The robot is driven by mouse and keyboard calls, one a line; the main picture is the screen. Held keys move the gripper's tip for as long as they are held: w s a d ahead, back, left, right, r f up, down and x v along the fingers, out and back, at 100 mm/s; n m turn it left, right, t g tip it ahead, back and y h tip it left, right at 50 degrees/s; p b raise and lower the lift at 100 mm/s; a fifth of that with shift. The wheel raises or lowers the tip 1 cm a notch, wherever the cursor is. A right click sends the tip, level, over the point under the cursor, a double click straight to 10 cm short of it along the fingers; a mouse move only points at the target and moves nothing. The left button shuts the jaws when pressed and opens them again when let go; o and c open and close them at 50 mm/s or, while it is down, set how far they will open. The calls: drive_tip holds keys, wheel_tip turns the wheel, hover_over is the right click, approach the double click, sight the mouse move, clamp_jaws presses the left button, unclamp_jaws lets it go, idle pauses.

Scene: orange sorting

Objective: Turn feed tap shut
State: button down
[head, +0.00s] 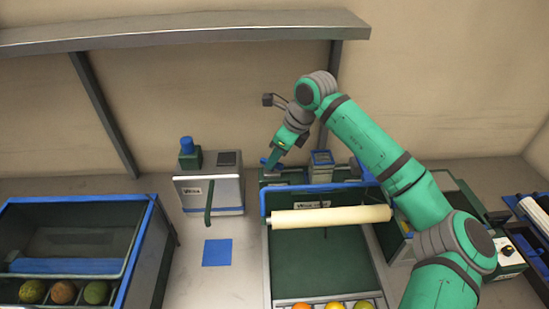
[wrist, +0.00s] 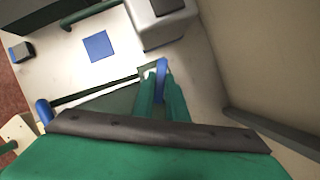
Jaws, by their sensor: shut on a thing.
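The feed tap (head: 265,161) shows as a small blue handle at the back left of the roller unit in the head view. My gripper (head: 274,157) reaches down to it from the upper right. In the wrist view the blue tap handle (wrist: 162,66) stands upright between the green fingertips of my gripper (wrist: 160,84), which is shut on it. The fingers hide the lower part of the handle. Its exact angle is hard to tell in the head view.
A second blue handle (wrist: 44,113) stands at the left in the wrist view. A blue square (head: 217,252) lies on the counter. A shelf (head: 180,34) hangs above.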

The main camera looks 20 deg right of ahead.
drive_tip(key=m+h, duration=0.1)
drive_tip(key=m, duration=0.2)
drive_tip(key=m+t+h, duration=0.1)
drive_tip(key=m, duration=0.2)
drive_tip(key=shift+s+a, duration=0.1)
drive_tip(key=shift+a, duration=0.1)
drive_tip(key=m+h, duration=0.2)
drive_tip(key=m, duration=0.4)
drive_tip(key=shift+a+r, duration=0.1)
drive_tip(key=shift+a, duration=0.05)
drive_tip(key=shift+h, duration=0.3)
drive_tip(key=c, duration=1.8)
unclamp_jaws()
drive_tip(key=shift+o, duration=0.2)
drive_tip(key=v, duration=1)
drive_tip(key=shift+s+r, duration=0.15)
drive_tip(key=shift+r, duration=0.15)
